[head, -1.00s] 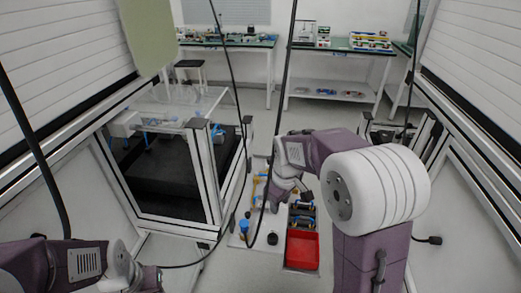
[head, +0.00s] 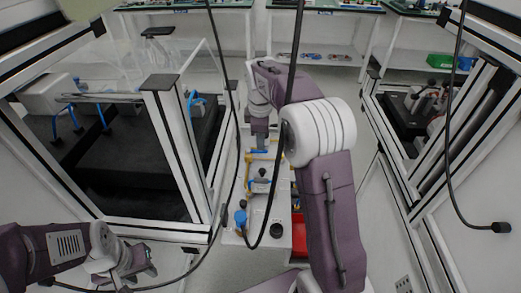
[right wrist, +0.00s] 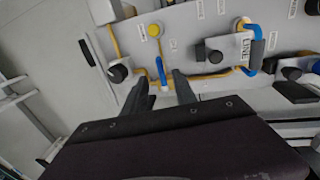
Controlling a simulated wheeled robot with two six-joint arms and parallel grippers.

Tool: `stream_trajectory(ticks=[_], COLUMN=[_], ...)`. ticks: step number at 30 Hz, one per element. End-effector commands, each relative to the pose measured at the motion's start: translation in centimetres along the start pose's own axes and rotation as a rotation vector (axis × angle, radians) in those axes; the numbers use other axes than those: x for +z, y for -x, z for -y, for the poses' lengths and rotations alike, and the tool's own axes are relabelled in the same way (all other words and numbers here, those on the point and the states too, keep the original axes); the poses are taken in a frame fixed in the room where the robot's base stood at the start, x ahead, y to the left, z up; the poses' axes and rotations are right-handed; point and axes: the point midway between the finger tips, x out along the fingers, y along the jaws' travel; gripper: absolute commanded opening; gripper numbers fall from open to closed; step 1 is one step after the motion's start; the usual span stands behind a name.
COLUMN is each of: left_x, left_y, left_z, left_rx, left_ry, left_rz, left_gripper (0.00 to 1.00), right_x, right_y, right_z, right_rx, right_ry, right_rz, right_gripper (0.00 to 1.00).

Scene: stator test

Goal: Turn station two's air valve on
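A pale panel (head: 283,226) with blue and yellow tubing lies in the middle of the head view. The labels are too blurred to tell which part is station two's air valve.
A red bin (head: 299,238) is partly hidden behind my right arm. A framed enclosure (head: 175,150) stands left and another (head: 400,150) right. Black cables hang across the view, one close to the panel. Green-topped benches (head: 325,7) are at the back.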

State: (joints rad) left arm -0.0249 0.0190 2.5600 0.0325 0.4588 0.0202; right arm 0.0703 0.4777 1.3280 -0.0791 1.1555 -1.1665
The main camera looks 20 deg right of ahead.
Motion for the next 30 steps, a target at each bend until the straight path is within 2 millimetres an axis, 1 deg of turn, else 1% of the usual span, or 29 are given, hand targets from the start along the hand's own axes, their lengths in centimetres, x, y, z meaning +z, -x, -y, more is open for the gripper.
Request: stream_trajectory(ticks=[1,3,6,10,17,21,30], left_x=[0.1,0.2,0.2,0.2,0.2,0.2,0.2], left_y=[-1.0,-1.5,-1.9,-2.1,-2.0,-2.0,-1.8], left_z=[0.0,0.0,0.0,0.0,0.0,0.0,0.0], left_rx=[0.000,0.000,0.000,0.000,0.000,0.000,0.000], left_ry=[0.000,0.000,0.000,0.000,0.000,0.000,0.000], left_rz=[0.000,0.000,0.000,0.000,0.000,0.000,0.000], left_gripper=[0.36,0.36,0.36,0.36,0.36,0.36,0.36], right_x=[0.0,0.0,0.0,0.0,0.0,0.0,0.0], right_y=[-1.6,-2.9,-4.2,-4.9,-4.9,-4.9,-4.8], right_z=[0.2,0.1,0.1,0.0,0.0,0.0,0.0], right_rx=[-0.002,-0.002,0.000,0.000,0.001,0.001,0.001], right_ry=[0.000,0.000,0.000,0.000,-0.001,-0.001,-0.014], right_rz=[0.001,0.001,0.000,0.000,0.000,0.000,0.002], right_gripper=[0.33,0.33,0.33,0.33,0.33,0.00,0.00])
